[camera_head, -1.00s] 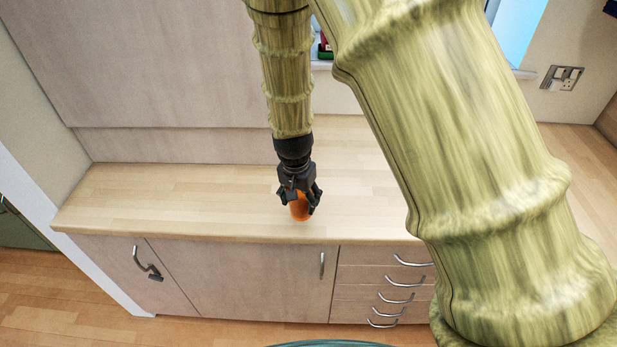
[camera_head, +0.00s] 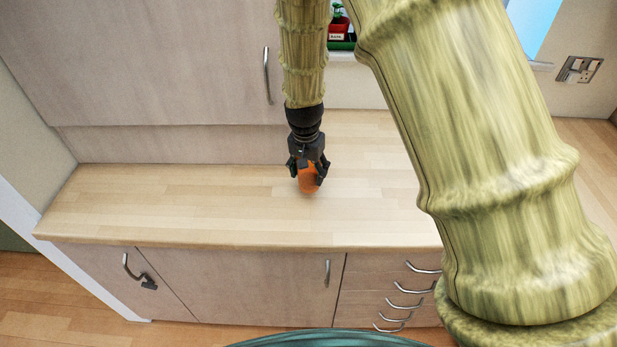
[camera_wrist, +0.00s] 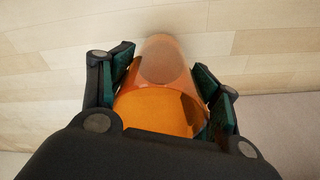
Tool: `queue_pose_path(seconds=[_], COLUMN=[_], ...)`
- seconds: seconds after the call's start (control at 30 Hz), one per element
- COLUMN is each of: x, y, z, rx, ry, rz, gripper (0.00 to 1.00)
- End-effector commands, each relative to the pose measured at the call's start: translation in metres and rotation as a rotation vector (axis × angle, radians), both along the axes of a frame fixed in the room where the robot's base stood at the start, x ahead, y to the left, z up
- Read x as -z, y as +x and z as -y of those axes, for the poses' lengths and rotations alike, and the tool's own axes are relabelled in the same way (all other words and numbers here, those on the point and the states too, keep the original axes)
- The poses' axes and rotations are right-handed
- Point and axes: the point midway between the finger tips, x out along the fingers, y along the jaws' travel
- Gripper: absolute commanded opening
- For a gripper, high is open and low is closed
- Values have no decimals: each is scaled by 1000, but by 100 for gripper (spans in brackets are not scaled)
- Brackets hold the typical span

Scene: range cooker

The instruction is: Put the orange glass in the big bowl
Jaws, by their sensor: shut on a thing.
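The orange glass (camera_head: 308,180) is between the fingers of my gripper (camera_head: 308,172) above the wooden worktop. In the wrist view the glass (camera_wrist: 160,105) is see-through orange, with a green-padded finger pressed on either side of it. My gripper (camera_wrist: 163,92) is shut on the glass. The glass seems to be held a little above the worktop, though the exact gap is hard to tell. The big bowl cannot be made out for certain in either view; only a teal curved rim (camera_head: 325,338) shows at the bottom edge of the head view.
The worktop (camera_head: 170,195) is clear to the left of my gripper. A tall cabinet front (camera_head: 150,60) stands behind it on the left. A red and green item (camera_head: 340,32) sits on the back window ledge. Drawers (camera_head: 395,290) and cupboard doors (camera_head: 240,285) are below.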

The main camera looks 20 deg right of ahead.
Motion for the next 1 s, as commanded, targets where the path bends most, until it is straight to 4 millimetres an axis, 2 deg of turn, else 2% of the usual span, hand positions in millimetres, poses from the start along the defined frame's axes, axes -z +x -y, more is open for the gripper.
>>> queue_pose_path(seconds=[0.03, 0.2, 0.63, 0.67, 0.77, 1.0], x=[10, 26, 29, 29, 29, 29], y=[0, 0, 0, 0, 0, 0], z=[0, -2, -2, -2, -2, -2], rx=[-1, -2, -3, -3, -3, -3], ry=[0, 0, 0, 0, 0, 0], rz=[0, 0, 0, 0, 0, 0], gripper=[29, 29, 29, 65, 83, 85])
